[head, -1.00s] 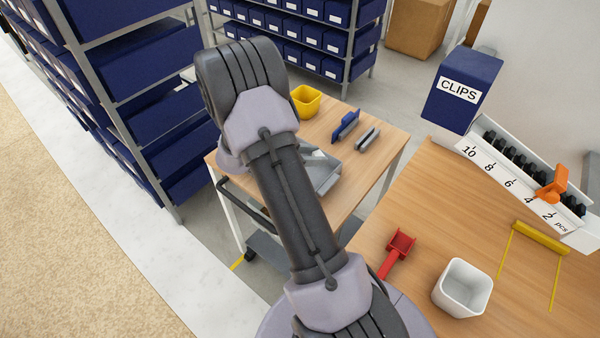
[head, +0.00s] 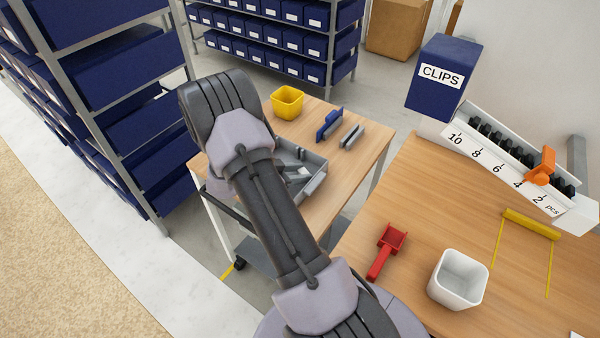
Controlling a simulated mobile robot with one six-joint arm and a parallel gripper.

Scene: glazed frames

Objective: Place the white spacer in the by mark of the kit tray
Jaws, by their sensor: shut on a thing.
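The grey tray (head: 316,183) lies on the wooden-topped cart, partly hidden behind my arm. It looks like the kit tray, but I cannot read any mark in it. A small pale patch shows inside it, and I cannot tell what it is. I cannot make out the white spacer. My arm reaches up and over the left side of the cart. My gripper is hidden behind the arm, so neither its fingers nor anything in them shows.
The cart top (head: 368,158) also holds a yellow bin (head: 288,102), a blue part (head: 328,124) and a grey part (head: 352,136). The right-hand bench holds a red scoop (head: 386,251), a white cup (head: 458,279) and a blue CLIPS box (head: 442,77). Shelving stands left.

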